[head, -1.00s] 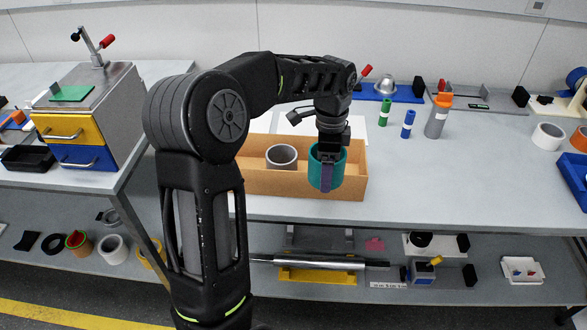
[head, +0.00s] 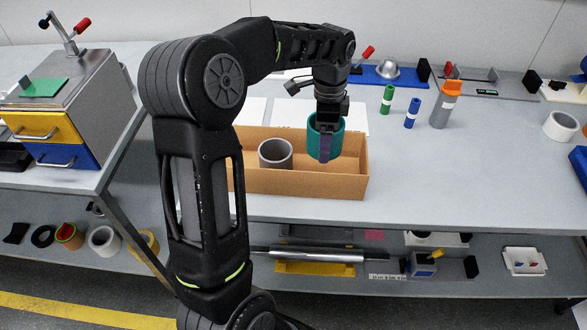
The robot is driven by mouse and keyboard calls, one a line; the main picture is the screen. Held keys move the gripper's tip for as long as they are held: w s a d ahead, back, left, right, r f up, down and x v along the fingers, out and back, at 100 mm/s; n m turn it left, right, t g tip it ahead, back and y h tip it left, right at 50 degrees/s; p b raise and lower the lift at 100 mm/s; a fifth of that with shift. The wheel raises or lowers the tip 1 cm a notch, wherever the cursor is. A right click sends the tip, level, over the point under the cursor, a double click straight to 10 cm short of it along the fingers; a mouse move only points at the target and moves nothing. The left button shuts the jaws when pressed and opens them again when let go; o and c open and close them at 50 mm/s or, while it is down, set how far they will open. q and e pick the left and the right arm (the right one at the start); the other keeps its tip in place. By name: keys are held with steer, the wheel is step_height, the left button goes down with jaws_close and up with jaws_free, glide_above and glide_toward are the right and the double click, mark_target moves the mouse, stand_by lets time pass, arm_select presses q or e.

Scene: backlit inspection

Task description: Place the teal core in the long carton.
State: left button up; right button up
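The teal core (head: 312,138) is an open tube held upright at the right part of the long carton (head: 300,184). My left gripper (head: 325,148) points down and is shut on the core's wall, with one purple-grey finger on the near outer side. The core shows over the carton's inside, with its top above the back wall. Whether its bottom touches the carton floor, I cannot tell. A grey core (head: 276,153) stands in the carton, left of the teal one. My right gripper is not in view.
White sheets (head: 345,117) lie behind the carton. A green cylinder (head: 387,99), a blue cylinder (head: 412,113) and a grey bottle with orange top (head: 445,106) stand to the right. A drawer cabinet (head: 70,105) stands left. The bench front right is clear.

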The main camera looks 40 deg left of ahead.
arm_select(q)
step_height(320, 180, down, 6)
steer(key=shift+f, duration=0.1)
step_height(320, 180, down, 3)
steer(key=shift+f+p, duration=0.15)
steer(key=shift+p, duration=0.35)
steer(key=shift+f, duration=0.15)
steer(key=shift+f, duration=0.2)
steer(key=o, duration=1.2)
steer(key=shift+r, duration=0.1)
